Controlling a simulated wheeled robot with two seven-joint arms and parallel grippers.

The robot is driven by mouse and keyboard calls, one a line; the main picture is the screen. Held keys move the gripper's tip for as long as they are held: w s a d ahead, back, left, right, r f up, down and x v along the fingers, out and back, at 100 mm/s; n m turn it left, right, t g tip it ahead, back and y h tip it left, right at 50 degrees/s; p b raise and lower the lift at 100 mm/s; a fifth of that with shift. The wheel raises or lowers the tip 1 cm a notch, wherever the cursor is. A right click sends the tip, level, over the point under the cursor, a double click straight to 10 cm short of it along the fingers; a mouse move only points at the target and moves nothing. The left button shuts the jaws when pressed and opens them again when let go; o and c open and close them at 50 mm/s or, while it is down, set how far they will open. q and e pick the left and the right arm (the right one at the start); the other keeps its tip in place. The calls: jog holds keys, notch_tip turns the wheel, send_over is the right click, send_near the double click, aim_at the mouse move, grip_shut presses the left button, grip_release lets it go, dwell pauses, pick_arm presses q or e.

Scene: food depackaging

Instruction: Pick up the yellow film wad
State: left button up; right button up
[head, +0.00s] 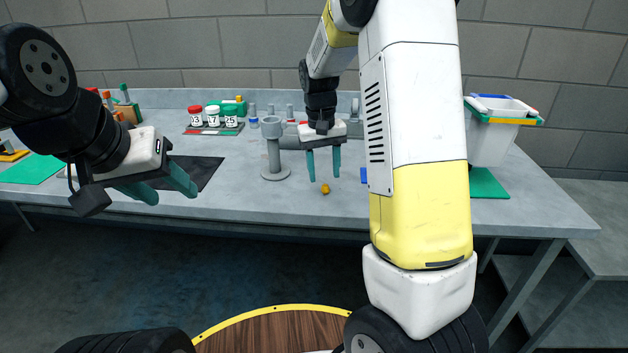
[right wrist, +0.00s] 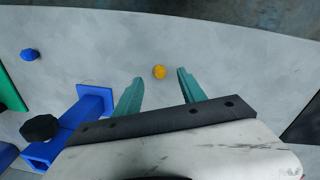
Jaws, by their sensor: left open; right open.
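The yellow film wad (head: 325,188) is a small crumpled ball lying on the grey table near its front edge. In the right wrist view the wad (right wrist: 159,72) lies just beyond and between the fingertips, not touched by them. My right gripper (head: 324,180) is open and empty above the table, pointing down, with the wad by its tips; its teal fingers also show in the right wrist view (right wrist: 158,75). My left gripper (head: 173,194) is open and empty over the left front of the table.
A blue fixture (right wrist: 85,120) with a black knob stands beside my right gripper, and a blue wad (right wrist: 30,54) lies farther off. A grey post stand (head: 273,150) is left of my right gripper. The table around the yellow wad is clear.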

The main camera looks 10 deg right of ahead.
aim_at(326, 186)
jog(key=f, duration=0.4)
jog(key=shift+d+f, duration=0.1)
jog(key=shift+d, duration=0.2)
grip_shut()
